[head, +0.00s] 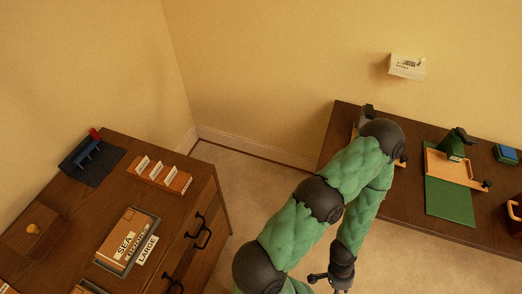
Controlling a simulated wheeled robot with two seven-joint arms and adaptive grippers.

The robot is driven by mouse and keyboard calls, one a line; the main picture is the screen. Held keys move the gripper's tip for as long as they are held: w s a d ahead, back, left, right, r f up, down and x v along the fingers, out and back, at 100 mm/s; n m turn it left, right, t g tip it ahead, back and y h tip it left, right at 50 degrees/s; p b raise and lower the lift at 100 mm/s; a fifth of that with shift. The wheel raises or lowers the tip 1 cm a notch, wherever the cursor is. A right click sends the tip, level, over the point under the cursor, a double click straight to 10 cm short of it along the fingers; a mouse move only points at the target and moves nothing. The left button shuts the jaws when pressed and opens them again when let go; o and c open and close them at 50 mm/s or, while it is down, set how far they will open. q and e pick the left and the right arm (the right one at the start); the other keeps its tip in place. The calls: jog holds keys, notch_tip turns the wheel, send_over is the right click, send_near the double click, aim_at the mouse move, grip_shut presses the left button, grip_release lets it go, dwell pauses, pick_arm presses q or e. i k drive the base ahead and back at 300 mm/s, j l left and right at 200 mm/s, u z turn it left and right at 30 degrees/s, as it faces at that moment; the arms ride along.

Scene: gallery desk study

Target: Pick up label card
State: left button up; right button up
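Several small white label cards (157,170) stand in slots of an orange-brown wooden rack (173,184) on the left desk. A white card reading LARGE (147,249) lies by a tray on the same desk. I cannot tell which card the task means. One green arm of mine, which looks like the right, rises from the bottom centre and bends down again. Its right gripper (331,284) is at the bottom edge, partly cut off, over the floor and away from the cards. Its opening is unclear. My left gripper is not in view.
The left desk (204,185) also holds a dark mat (79,177) with blue and red pieces and a wooden box (28,244). Carpeted floor (255,178) lies between.

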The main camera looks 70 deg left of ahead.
aim_at(174, 171)
jog(key=u, duration=3.4)
jog(key=j+z, duration=0.15)
jog(key=z, duration=0.3)
jog(key=k, duration=0.05)
